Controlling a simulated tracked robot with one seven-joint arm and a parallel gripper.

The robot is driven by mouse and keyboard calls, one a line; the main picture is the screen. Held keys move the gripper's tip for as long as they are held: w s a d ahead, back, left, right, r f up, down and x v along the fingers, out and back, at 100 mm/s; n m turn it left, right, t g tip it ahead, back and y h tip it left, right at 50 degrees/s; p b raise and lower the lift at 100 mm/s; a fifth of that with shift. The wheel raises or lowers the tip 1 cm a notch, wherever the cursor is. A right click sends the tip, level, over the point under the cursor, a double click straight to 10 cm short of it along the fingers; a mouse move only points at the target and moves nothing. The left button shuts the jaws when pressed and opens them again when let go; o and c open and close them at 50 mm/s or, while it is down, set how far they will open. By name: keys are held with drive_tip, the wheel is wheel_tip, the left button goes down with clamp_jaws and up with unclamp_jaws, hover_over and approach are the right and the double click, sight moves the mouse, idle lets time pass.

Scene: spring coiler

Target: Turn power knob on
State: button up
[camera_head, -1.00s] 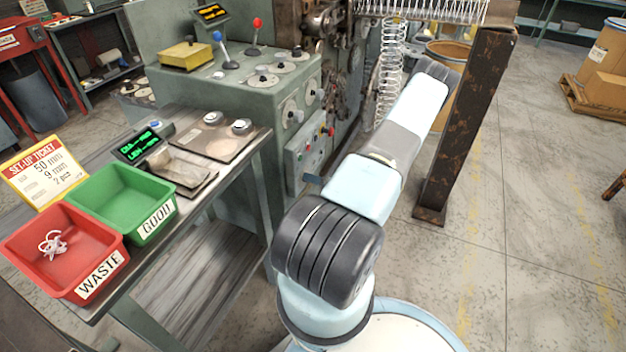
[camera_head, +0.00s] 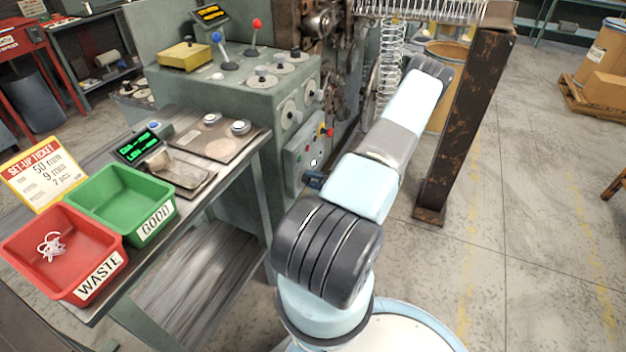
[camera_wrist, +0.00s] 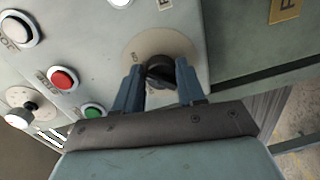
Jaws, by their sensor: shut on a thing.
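The power knob (camera_wrist: 160,72) is a dark knob on a round beige plate (camera_wrist: 172,42) on the machine's grey-green panel, seen in the wrist view. My gripper (camera_wrist: 160,80) is shut on the knob, with one blue finger on each side of it.
In the wrist view a red button (camera_wrist: 63,79), a green button (camera_wrist: 92,112) and a white button (camera_wrist: 20,29) sit left of the knob. In the head view a rusty post (camera_head: 470,120) stands right of my arm, and a table with bins (camera_head: 65,250) stands left.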

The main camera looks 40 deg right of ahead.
drive_tip(key=shift+s+f+m, duration=0.1)
drive_tip(key=shift+m, duration=0.4)
drive_tip(key=o, duration=1)
drive_tip(key=shift+o, duration=0.2)
drive_tip(key=f+v, duration=0.1)
drive_tip(key=v, duration=1.2)
drive_tip(key=shift+s+d+r, duration=0.25)
drive_tip(key=shift+s+r, duration=0.05)
drive_tip(key=shift+r, duration=0.2)
